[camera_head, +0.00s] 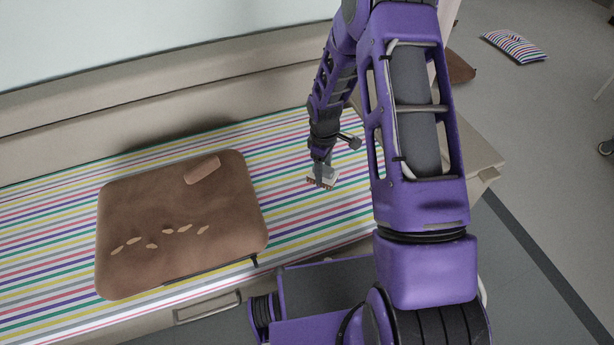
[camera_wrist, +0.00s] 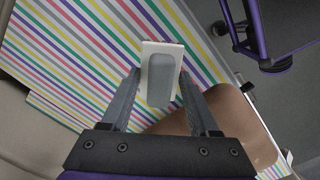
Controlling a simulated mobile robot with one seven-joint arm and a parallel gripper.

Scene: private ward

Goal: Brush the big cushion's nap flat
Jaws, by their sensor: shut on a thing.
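The big cushion (camera_head: 150,200) is brown and lies flat on the striped bench top at the left. Several pale oval marks cross its lower half, and a tan rectangular patch is near its upper right. In the wrist view the cushion (camera_wrist: 240,115) shows at the lower right, partly hidden by a finger. My gripper (camera_head: 321,164) is to the right of the cushion, apart from it. In the wrist view my gripper (camera_wrist: 160,76) is shut on a brush (camera_wrist: 162,72) with a white block and grey grip. In the head view the brush (camera_head: 322,181) has brown bristles facing down. I cannot tell whether they touch the stripes.
The striped cover (camera_head: 300,215) is bare between the cushion and the brush. A wall panel (camera_head: 150,120) runs along the back. A drawer handle (camera_head: 207,306) is on the bench front. A small striped cushion (camera_head: 515,47) lies on the floor at the upper right.

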